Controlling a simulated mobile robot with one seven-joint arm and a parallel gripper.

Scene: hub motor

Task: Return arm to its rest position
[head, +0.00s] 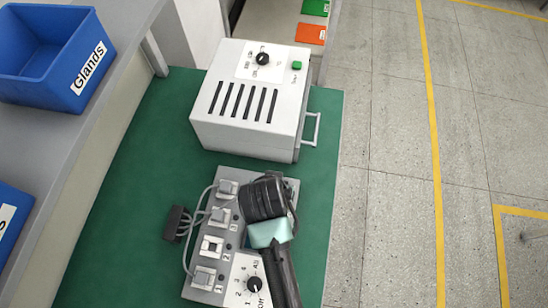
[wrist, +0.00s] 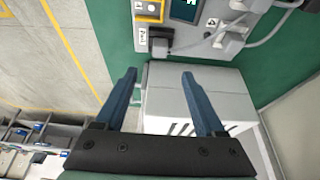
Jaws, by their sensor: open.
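My gripper (wrist: 160,74) is open in the wrist view, with two dark blue fingers apart and nothing between them. Past the fingertips is the edge of a grey control panel (wrist: 205,42) with a black connector (wrist: 160,42) on it. My arm's dark links and a pale teal part cover the panel's right side in the head view; the fingers cannot be made out there. The panel (head: 232,262) lies on the green bench, with several grey switches or sockets, a knob and a grey cable leading to a black plug (head: 178,222).
A white slotted box (head: 245,100) with a knob, green button and side handle stands behind the panel. Blue bins, one labelled Glands (head: 50,55), are on the grey shelf (head: 120,75) at left. Speckled floor (head: 385,200) with yellow lines is open at right.

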